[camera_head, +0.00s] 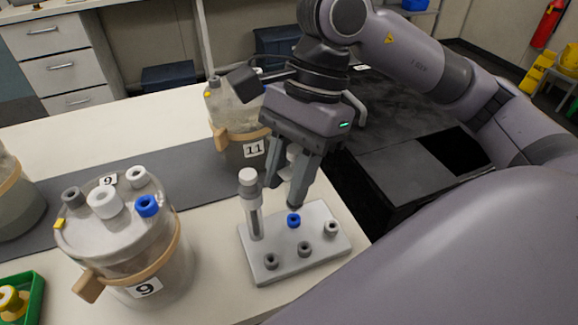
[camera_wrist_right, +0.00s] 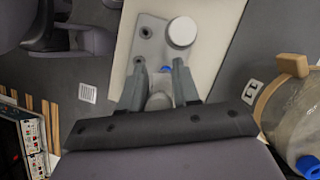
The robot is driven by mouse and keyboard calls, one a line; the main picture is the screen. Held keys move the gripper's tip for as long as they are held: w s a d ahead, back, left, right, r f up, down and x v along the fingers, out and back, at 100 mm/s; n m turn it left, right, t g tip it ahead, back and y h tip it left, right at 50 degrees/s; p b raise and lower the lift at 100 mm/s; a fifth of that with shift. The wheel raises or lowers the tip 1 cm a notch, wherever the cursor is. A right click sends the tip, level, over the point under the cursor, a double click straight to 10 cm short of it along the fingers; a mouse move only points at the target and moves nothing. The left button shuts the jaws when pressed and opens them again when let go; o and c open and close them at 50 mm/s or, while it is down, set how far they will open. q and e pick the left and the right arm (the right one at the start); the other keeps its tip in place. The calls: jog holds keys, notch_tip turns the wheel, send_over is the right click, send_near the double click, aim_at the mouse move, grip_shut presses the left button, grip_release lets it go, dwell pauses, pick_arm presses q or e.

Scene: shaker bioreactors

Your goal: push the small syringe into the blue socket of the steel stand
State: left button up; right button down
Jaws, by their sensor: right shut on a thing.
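The steel stand (camera_head: 272,261) lies flat on the white bench, and its corner shows in the wrist view (camera_wrist_right: 151,30). Its blue socket (camera_head: 294,220) is at the far middle; a sliver of blue (camera_wrist_right: 166,69) shows between the fingers in the wrist view. My right gripper (camera_head: 284,192) points down just above the blue socket. It is shut on the small syringe (camera_wrist_right: 159,99), whose grey-white body shows between the fingers (camera_head: 292,155). The syringe's lower end is mostly hidden by the fingers, so I cannot tell whether it touches the socket. My left gripper is not in view.
A larger white-capped syringe (camera_head: 254,215) stands upright in the stand, left of the gripper. Grey and white sockets are in front. Vessel 9 (camera_head: 130,245) stands left, vessel 11 (camera_head: 232,125) close behind the gripper. A green tray (camera_head: 38,290) is at lower left.

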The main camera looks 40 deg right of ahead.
jog(key=shift+f, duration=0.6)
jog(key=shift+r, duration=0.1)
jog(key=shift+b, duration=0.55)
dwell(0.3)
jog(key=shift+f+b, duration=0.9)
jog(key=shift+b, duration=0.3)
dwell(1.0)
jog(key=c, duration=0.7)
grip_release()
jog(key=shift+c, duration=0.2)
